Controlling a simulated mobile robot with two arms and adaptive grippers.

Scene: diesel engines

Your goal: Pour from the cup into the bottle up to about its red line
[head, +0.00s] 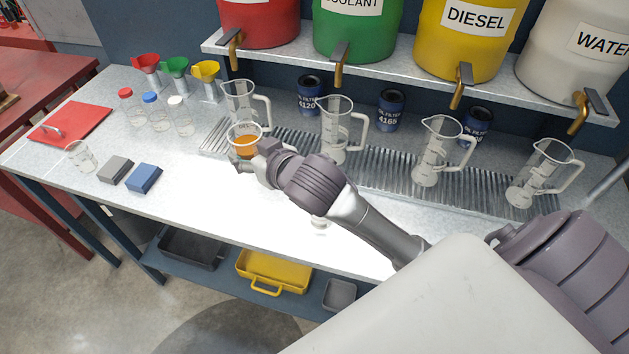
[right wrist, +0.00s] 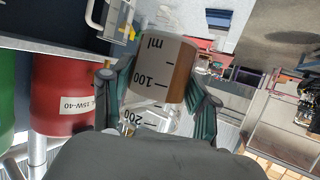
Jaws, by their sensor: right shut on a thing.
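My right gripper (head: 250,162) is shut on a clear cup (head: 245,145) with amber liquid in it, near the left end of the drip grate. In the right wrist view the cup (right wrist: 163,70) sits between the fingers, with ml marks and a 100 mark showing. Small clear bottles stand at the back left: one with a red cap (head: 131,107), one with a blue cap (head: 156,113) and one with a white cap (head: 181,118). I cannot make out a red line on any of them. My left gripper is out of view.
Several clear measuring jugs (head: 437,158) stand along the ribbed grate (head: 380,182) under drum taps. Coloured funnels (head: 178,70) stand behind the bottles. A clear glass (head: 81,158), a grey block (head: 115,169) and a blue block (head: 144,178) are at the left. The front middle bench is mostly clear.

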